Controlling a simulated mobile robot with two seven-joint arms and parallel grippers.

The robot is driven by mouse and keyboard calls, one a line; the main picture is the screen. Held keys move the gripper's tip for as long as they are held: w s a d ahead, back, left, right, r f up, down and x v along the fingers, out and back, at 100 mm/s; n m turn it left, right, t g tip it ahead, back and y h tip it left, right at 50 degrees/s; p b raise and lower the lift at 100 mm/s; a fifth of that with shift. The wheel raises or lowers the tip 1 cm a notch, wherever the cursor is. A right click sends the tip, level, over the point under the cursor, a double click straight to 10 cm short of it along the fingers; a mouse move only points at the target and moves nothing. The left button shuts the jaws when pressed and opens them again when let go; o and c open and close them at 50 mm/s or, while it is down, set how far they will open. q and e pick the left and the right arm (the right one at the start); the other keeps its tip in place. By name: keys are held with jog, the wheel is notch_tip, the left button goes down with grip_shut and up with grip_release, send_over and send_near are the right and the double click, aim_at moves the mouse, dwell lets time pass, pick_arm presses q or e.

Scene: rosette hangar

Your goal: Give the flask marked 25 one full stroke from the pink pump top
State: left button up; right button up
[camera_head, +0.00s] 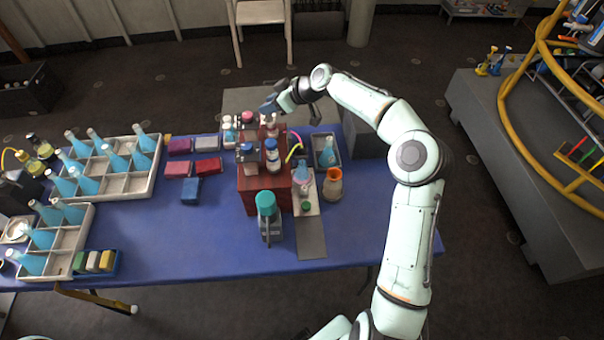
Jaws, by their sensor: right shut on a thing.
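The pink pump top (247,117) sits on a bottle at the back left of a dark red wooden rack (252,184) that holds several bottles with tops of other colours. A light blue flask (301,173) stands on a pale stand right of the rack. Several blue flasks (87,185) stand in white divided trays at the left. The number marks are too small to read, so I cannot tell which flask is marked 25. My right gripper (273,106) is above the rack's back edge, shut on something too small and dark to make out. My left gripper is not in view.
A teal-topped device (267,216) stands before the rack. An orange jar (333,184) and a grey bin with a flask (326,150) are at its right. Coloured blocks (183,190) lie left of it. The blue table (175,240) is clear at front centre.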

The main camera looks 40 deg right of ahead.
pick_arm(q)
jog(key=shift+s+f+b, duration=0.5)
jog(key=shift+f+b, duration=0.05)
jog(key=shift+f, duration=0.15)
pick_arm(e)
jog(key=shift+f, duration=1.15)
jog(key=o, duration=0.8)
jog(key=shift+s+d+r, duration=0.1)
jog(key=shift+r, duration=0.1)
jog(key=shift+r+p, duration=1.2)
jog(key=shift+r, duration=2.35)
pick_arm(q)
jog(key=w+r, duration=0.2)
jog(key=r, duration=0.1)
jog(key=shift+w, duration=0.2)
pick_arm(e)
jog(key=shift+f, duration=0.1)
